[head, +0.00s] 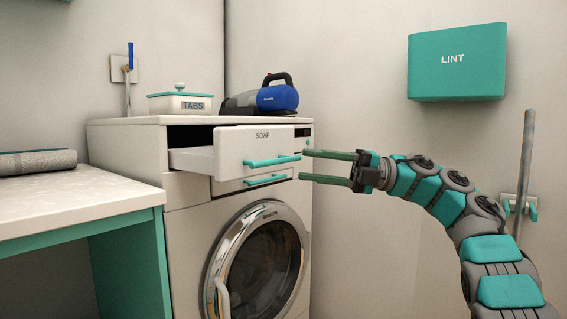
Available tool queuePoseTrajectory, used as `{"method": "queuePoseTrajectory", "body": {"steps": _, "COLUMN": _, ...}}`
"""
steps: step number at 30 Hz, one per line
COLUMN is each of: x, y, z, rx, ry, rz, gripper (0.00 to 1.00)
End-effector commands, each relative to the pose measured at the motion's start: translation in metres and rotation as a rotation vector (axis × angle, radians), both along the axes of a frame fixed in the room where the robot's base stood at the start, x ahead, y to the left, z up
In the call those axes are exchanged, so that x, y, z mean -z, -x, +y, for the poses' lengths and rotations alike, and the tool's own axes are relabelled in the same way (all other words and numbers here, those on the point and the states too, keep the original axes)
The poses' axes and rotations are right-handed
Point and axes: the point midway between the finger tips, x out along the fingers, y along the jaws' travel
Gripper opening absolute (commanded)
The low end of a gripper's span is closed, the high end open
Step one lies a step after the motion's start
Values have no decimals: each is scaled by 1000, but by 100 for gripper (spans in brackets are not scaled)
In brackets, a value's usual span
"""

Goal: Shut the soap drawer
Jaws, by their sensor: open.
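The soap drawer (228,148) is a white drawer labelled SOAP, pulled out from the top left of the white washing machine (185,235). Its side wall and the dark opening behind it show. A teal bar handle (273,161) runs across its front. My gripper (303,166) comes in from the right with its two green fingers apart, one above the other. The fingertips are close to the right end of the handle. I cannot tell whether they touch it. Nothing is between the fingers.
A second teal handle (266,180) sits just below the drawer. A TABS box (180,104) and a blue appliance (278,98) stand on the machine. A counter (70,202) with a folded towel (36,162) is at left. A LINT box (456,62) hangs on the wall.

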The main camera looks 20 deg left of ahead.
Motion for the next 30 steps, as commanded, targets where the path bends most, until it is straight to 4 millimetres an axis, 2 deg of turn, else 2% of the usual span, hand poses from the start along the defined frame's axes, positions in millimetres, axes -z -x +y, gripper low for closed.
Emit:
{"method": "queuePoseTrajectory", "body": {"steps": 12, "x": -7, "y": 22, "z": 53, "rx": 1, "ry": 0, "rz": 0, "gripper": 45}}
{"method": "queuePoseTrajectory", "body": {"steps": 16, "x": -9, "y": 25, "z": 62, "rx": 4, "ry": -2, "rz": 2, "gripper": 45}}
{"method": "queuePoseTrajectory", "body": {"steps": 23, "x": -10, "y": 26, "z": 64, "rx": 4, "ry": -2, "rz": 2, "gripper": 45}}
{"method": "queuePoseTrajectory", "body": {"steps": 30, "x": -10, "y": 26, "z": 63, "rx": 4, "ry": -2, "rz": 2, "gripper": 19}}
